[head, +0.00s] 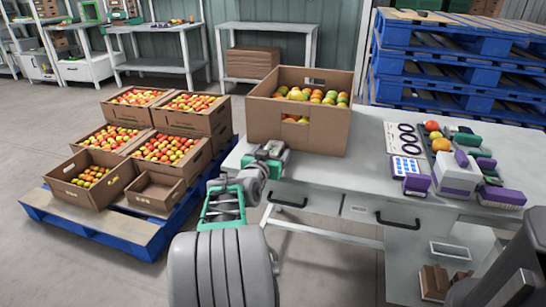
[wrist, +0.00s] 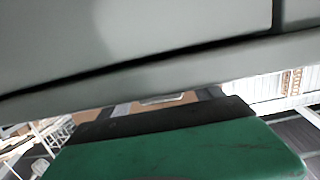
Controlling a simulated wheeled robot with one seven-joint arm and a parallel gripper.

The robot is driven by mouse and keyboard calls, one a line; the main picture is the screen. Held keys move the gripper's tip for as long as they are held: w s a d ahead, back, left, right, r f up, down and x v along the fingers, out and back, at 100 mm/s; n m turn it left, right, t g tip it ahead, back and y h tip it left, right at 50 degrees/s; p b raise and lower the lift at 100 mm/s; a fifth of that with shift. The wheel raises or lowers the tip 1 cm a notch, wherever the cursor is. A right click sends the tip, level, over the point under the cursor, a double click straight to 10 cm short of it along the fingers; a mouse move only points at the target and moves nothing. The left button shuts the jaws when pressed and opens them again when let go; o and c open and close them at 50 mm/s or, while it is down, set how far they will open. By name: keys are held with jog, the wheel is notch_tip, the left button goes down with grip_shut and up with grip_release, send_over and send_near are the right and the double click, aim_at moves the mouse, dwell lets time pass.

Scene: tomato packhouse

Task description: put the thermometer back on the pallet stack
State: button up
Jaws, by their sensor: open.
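The pallet stack (head: 440,60) is several blue pallets piled at the back right of the head view, behind the table. A small dark item (head: 423,12) lies on its top, too small to identify. I cannot pick out the thermometer with certainty; it may be among the small items on the right of the table. My gripper (head: 268,157) is at the table's left edge, beside the large cardboard box, far from the stack. It is open, and I see nothing held. In the wrist view, a green and black part fills the bottom, close to a grey surface.
The table (head: 365,170) holds a large box of tomatoes (head: 290,131), a card with black rings (head: 404,138) and a purple-and-white device (head: 457,175). Mid-table has bare room. Drawers face me.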

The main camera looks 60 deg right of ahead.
jog(key=shift+w+d+f, duration=0.1)
jog(key=shift+d, duration=0.6)
jog(key=shift+c, duration=0.2)
grip_shut()
